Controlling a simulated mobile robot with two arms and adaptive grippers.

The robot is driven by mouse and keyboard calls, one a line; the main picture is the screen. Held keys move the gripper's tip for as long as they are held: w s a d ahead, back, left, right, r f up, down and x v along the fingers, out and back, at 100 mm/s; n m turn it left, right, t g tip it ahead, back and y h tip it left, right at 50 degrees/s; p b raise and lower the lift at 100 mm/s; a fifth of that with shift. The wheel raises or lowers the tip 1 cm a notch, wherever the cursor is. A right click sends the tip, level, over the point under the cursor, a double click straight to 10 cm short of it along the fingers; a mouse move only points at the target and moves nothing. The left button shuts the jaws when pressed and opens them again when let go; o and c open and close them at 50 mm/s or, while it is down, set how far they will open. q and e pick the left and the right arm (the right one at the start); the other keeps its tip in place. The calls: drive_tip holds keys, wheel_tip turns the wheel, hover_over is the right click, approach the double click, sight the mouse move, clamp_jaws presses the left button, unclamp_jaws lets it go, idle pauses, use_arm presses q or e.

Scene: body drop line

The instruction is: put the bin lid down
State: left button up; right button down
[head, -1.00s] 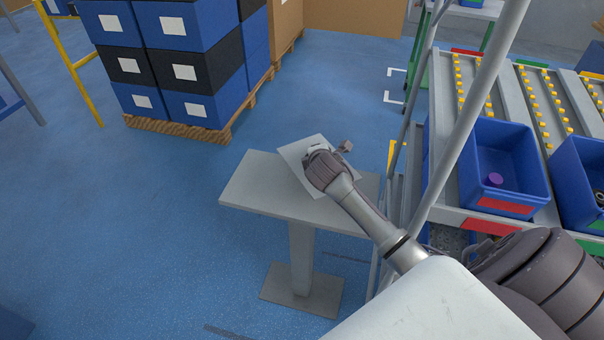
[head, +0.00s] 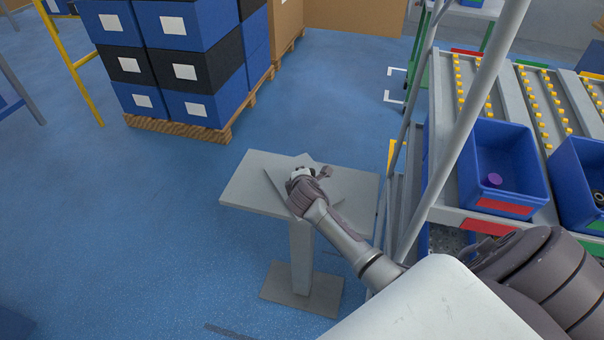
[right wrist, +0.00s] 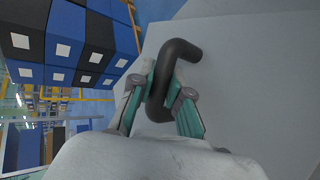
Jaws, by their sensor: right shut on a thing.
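The bin lid is a thin grey plate (head: 332,184) with a dark bent handle. In the head view it is over the top of a grey pedestal table (head: 246,190), turned at an angle to it. My right gripper (head: 304,173) is shut on the handle. The right wrist view shows the dark handle (right wrist: 178,60) between its fingers (right wrist: 165,95), with a broad grey surface behind. I cannot tell whether the lid touches the tabletop. The gripper hides part of the lid. My left gripper is not in view.
A rack with roller lanes and blue bins (head: 500,165) stands to the right, with a slanted grey post (head: 465,120) close to my arm. Stacked blue and black boxes (head: 185,70) stand on a wooden pallet (head: 175,128) at the back left. The floor left of the table is clear.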

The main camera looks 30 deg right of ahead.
drive_tip(key=c, duration=1.1)
unclamp_jaws()
drive_tip(key=shift+f, duration=0.1)
drive_tip(key=shift+c, duration=0.2)
